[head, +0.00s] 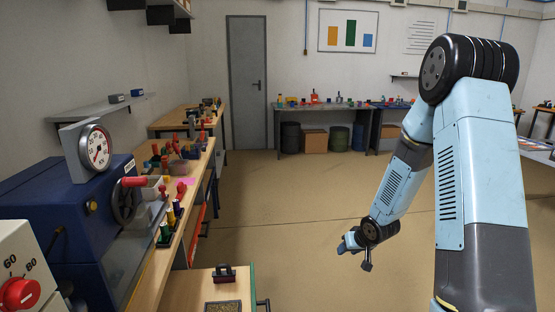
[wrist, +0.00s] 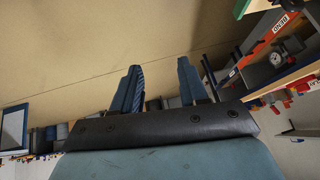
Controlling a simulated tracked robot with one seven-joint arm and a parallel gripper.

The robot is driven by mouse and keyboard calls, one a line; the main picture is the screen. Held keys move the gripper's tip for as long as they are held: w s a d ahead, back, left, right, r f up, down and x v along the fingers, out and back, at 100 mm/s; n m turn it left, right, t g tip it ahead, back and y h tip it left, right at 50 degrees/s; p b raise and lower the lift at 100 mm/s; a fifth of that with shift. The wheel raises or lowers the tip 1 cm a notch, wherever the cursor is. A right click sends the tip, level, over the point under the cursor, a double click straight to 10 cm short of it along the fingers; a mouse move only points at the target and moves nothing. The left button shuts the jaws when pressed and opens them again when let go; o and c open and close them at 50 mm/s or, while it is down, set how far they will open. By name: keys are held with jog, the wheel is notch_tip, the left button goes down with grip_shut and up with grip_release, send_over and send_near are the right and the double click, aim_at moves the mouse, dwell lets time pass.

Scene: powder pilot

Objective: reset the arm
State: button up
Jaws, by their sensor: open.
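My arm, light blue and dark grey, stands at the right of the head view and bends down toward the open floor. My gripper (head: 350,244) is at its lower end, in free air above the tan floor, apart from the workbench. In the wrist view my gripper (wrist: 158,92) shows two blue fingers spread apart with nothing between them. The wrist view is tilted, with floor behind the fingers.
A long workbench (head: 172,250) at the left holds a blue machine (head: 60,200) with a dial gauge (head: 96,148) and several small coloured items. A grey door (head: 247,85) and back benches line the far wall. The floor (head: 300,220) in the middle is clear.

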jog(key=s+d+r+h, duration=0.1)
jog(key=s+r, duration=0.3)
jog(key=r, duration=0.4)
jog(key=s+d+r+m+h, duration=0.1)
jog(key=s+r+h, duration=0.15)
jog(key=r, duration=0.55)
jog(key=s+d+r, duration=0.1)
jog(key=s+r, duration=0.3)
jog(key=r, duration=0.4)
jog(key=s+a+r, duration=0.1)
jog(key=s+r, duration=0.2)
jog(key=s, duration=0.4)
jog(key=s+a+r, duration=0.1)
jog(key=s+r, duration=0.3)
jog(key=s, duration=0.4)
jog(key=s+a+r+y, duration=0.1)
jog(key=s+r, duration=0.3)
jog(key=s, duration=0.3)
jog(key=shift+s+a+r+g, duration=0.15)
jog(key=shift+a+g, duration=0.25)
